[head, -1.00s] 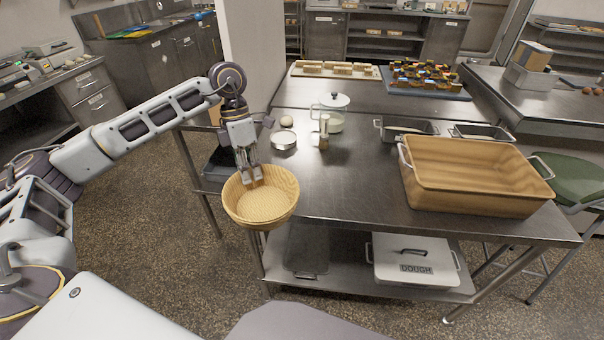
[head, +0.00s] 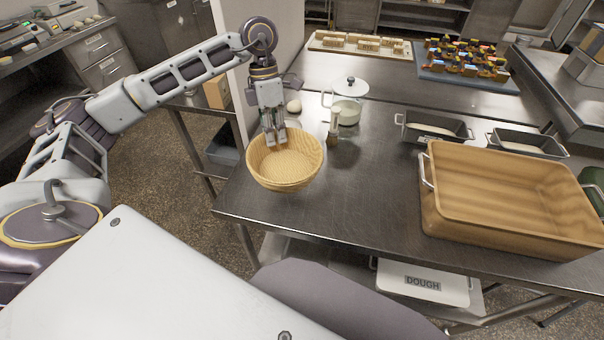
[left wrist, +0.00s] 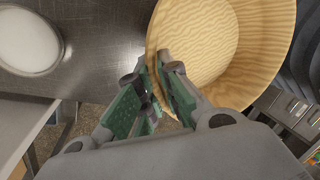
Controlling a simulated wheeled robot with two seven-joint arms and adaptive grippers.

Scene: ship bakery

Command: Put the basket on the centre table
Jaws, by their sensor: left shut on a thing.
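The round wicker basket (head: 287,172) is in front of me in the head view, over the left front part of the steel centre table (head: 350,215). My left gripper (head: 275,143) is shut on the basket's rim from above. In the left wrist view the gripper's green fingers (left wrist: 155,100) pinch the near rim of the basket (left wrist: 215,45). I cannot tell whether the basket's bottom touches the tabletop. The basket looks upright and empty. My right gripper is not in view.
A large wooden-looking bin (head: 510,205) stands on the table's right. A lidded pot (head: 347,100), a small jar (head: 334,127) and a pale ball (head: 294,106) stand behind the basket. Two grey pans (head: 435,128) and a blue tray (head: 470,78) are farther back. The front middle is clear.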

